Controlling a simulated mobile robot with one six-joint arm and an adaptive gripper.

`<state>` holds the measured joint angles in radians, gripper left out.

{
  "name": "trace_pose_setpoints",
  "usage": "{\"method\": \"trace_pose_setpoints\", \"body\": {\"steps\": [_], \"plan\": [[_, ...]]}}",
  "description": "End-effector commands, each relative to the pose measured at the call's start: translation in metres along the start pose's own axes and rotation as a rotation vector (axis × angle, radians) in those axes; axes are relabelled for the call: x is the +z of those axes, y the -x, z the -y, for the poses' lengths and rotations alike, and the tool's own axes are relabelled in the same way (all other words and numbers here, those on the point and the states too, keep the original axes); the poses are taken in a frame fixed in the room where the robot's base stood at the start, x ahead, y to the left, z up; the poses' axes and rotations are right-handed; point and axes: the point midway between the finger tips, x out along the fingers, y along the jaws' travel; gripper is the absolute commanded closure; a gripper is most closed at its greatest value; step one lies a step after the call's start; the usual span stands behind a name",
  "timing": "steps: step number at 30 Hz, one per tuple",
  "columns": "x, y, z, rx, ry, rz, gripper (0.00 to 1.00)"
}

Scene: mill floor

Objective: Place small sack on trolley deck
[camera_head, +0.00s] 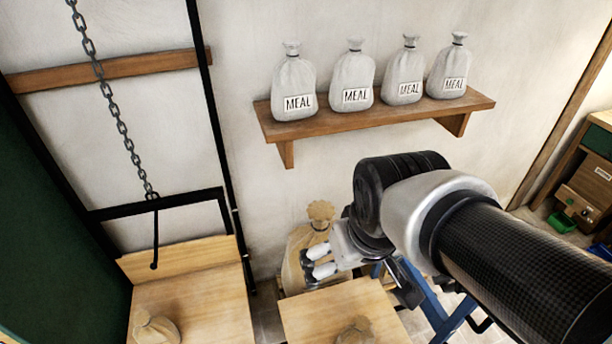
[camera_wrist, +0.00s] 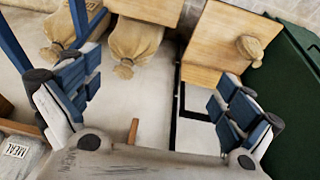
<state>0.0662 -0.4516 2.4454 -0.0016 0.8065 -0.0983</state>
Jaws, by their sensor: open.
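A small tan tied sack (camera_head: 157,330) stands on the left wooden deck (camera_head: 195,290), below a hanging chain; the wrist view also shows this sack (camera_wrist: 250,48) on its deck (camera_wrist: 215,65). Another tan sack (camera_head: 354,331) is partly cut off at the bottom edge, on the middle wooden deck (camera_head: 325,308). Blue bars (camera_head: 450,318) show beside the middle deck; which deck is the trolley's I cannot tell for sure. My gripper (camera_head: 316,262) is open and empty, above and behind the middle deck; its spread fingers frame the wrist view (camera_wrist: 155,100).
A larger tan sack (camera_head: 300,262) stands behind the middle deck, partly hidden by my gripper. A wall shelf (camera_head: 375,118) holds several white MEAL sacks (camera_head: 352,80). A chain (camera_head: 115,110) hangs at left by a black frame. A green panel (camera_head: 50,210) borders the left side.

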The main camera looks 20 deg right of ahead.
Motion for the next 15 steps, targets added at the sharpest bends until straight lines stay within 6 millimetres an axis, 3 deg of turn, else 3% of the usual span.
{"method": "trace_pose_setpoints", "body": {"steps": [3,7,15], "plan": [[0.027,0.025,0.011,-0.009,-0.018,-0.043,0.02],[0.047,0.036,0.017,-0.017,-0.032,-0.061,0.02],[0.055,0.040,0.019,-0.020,-0.041,-0.067,0.02]]}}
